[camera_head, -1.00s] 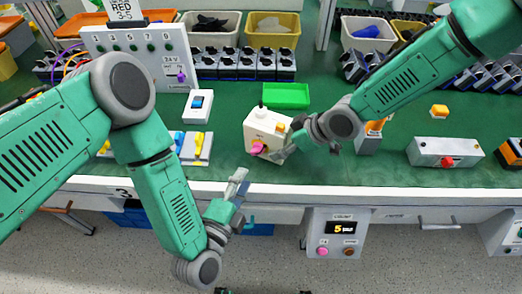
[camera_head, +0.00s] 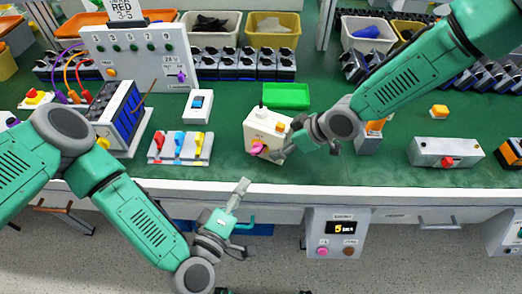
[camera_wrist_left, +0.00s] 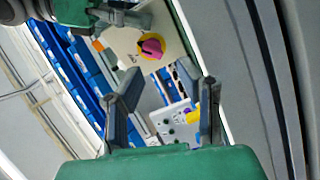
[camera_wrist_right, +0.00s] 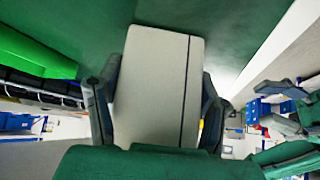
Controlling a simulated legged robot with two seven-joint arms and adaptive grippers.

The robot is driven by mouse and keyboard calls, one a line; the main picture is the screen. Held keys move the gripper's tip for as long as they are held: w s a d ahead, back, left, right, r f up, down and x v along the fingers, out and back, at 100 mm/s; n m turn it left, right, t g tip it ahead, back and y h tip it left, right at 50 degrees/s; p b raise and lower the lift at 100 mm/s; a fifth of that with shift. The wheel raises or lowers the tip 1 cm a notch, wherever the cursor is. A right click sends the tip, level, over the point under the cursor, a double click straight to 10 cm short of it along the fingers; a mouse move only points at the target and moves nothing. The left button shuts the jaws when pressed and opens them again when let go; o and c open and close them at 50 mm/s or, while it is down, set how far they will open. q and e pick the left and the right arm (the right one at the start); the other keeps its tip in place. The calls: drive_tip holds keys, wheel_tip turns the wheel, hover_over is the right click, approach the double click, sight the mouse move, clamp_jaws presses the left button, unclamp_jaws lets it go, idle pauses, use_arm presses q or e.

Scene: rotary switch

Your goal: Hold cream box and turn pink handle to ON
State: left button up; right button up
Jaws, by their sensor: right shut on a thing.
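The cream box (camera_head: 263,133) stands on the green bench near its front edge. Its pink handle (camera_head: 257,148) is on the front face and also shows on a yellow ring in the left wrist view (camera_wrist_left: 152,47). I cannot read the ON mark. My right gripper (camera_head: 290,145) is shut on the box from the right; the right wrist view shows its fingers on both sides of the box (camera_wrist_right: 150,100). My left gripper (camera_head: 239,191) is in front of the bench edge, below and left of the handle, apart from it. Its fingers (camera_wrist_left: 166,90) are spread and empty.
A panel with red, blue and yellow levers (camera_head: 179,147) and a blue switch (camera_head: 199,106) stand left of the box. A green tray (camera_head: 286,96) is behind it. A grey box with a red knob (camera_head: 446,152) is at right.

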sight(255, 154)
use_arm(q)
drive_tip(key=shift+w+d+r+n+t+h, duration=0.15)
drive_tip(key=shift+w+d+n, duration=0.2)
drive_tip(key=shift+w+n, duration=1.2)
drive_tip(key=shift+w+d+r+n+t+h, duration=0.1)
drive_tip(key=shift+w+d+r+n, duration=0.15)
drive_tip(key=shift+w+n, duration=1.25)
drive_tip(key=shift+w+d+r+n+t+h, duration=0.15)
drive_tip(key=shift+w+d+n, duration=0.25)
drive_tip(key=shift+w+n, duration=1.15)
drive_tip(key=shift+s+n, duration=0.6)
